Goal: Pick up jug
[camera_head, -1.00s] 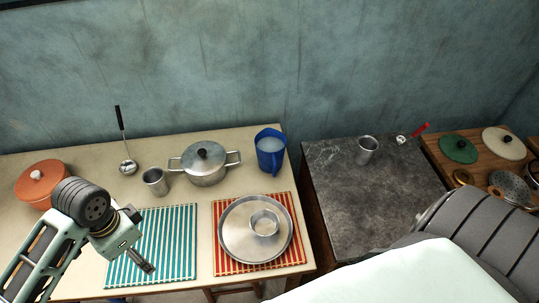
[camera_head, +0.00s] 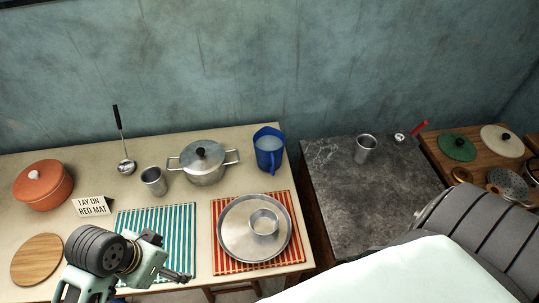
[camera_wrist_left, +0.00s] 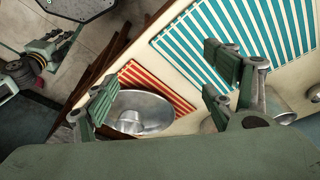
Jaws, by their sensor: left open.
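The blue jug (camera_head: 269,152) stands upright near the back right corner of the light table, its open top showing pale contents or a pale inside. It stands just right of the lidded metal pot (camera_head: 204,165), apart from it. My left gripper (camera_head: 184,275) is low at the front of the table, over the lower part of the teal striped mat, well in front of the jug and to its left. In the left wrist view my left gripper (camera_wrist_left: 158,85) shows its two fingers spread with nothing between them. The jug cannot be made out there. What seems to be my right gripper (camera_wrist_left: 45,55) shows small at upper left.
A round metal tray (camera_head: 231,244) with a small bowl lies on the red striped mat (camera_head: 221,266), in front of the jug. A metal cup (camera_head: 153,181), ladle (camera_head: 126,167), orange pot (camera_head: 43,187), sign (camera_head: 92,206) and round board (camera_head: 36,259) stand further left. A gap separates the dark counter (camera_head: 365,195).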

